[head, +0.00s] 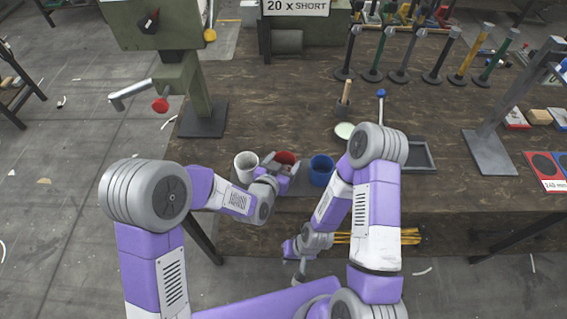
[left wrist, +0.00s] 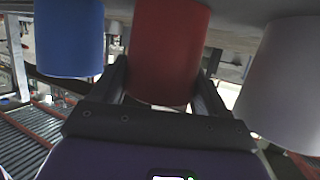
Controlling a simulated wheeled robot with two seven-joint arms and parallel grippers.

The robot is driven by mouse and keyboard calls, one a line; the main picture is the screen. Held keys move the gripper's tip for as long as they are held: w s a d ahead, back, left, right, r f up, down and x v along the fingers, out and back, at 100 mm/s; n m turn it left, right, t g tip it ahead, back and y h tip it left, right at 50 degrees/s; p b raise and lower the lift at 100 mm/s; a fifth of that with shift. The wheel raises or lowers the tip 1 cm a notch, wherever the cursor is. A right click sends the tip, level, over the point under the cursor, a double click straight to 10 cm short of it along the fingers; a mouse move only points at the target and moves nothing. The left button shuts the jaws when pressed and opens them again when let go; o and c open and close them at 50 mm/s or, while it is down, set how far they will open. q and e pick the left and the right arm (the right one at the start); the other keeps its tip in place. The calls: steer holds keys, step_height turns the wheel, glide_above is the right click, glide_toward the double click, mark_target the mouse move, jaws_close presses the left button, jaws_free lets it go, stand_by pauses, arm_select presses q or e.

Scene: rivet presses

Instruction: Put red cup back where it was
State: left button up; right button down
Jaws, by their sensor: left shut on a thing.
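The red cup (head: 285,158) is near the front edge of the wooden table in the head view, between the white cup (head: 246,166) and the blue cup (head: 321,169). My left gripper (head: 280,173) is shut on the red cup from the front and partly hides it. In the left wrist view the red cup (left wrist: 166,50) is between my left gripper's two fingers (left wrist: 162,88), with the blue cup (left wrist: 68,38) and the white cup (left wrist: 285,80) on either side. I cannot tell whether the red cup's base touches the table. My right gripper (head: 300,270) is low, in front of the table edge; its fingers are unclear.
A green press with a red-knobbed lever (head: 160,104) stands at the back left. A pale round dish (head: 344,130) and a grey tray (head: 417,156) are right of the cups. Several upright tools (head: 400,65) stand at the back right.

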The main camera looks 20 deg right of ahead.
arm_select(q)
steer(key=o, duration=1.1)
steer(key=shift+c, duration=0.2)
steer(key=shift+s+a+r+p, duration=0.15)
steer(key=shift+r+p, duration=0.1)
steer(key=shift+p, duration=0.15)
steer(key=p+v, duration=1.1)
steer(key=p, duration=0.2)
steer(key=shift+s, duration=0.25)
steer(key=shift+a, duration=0.1)
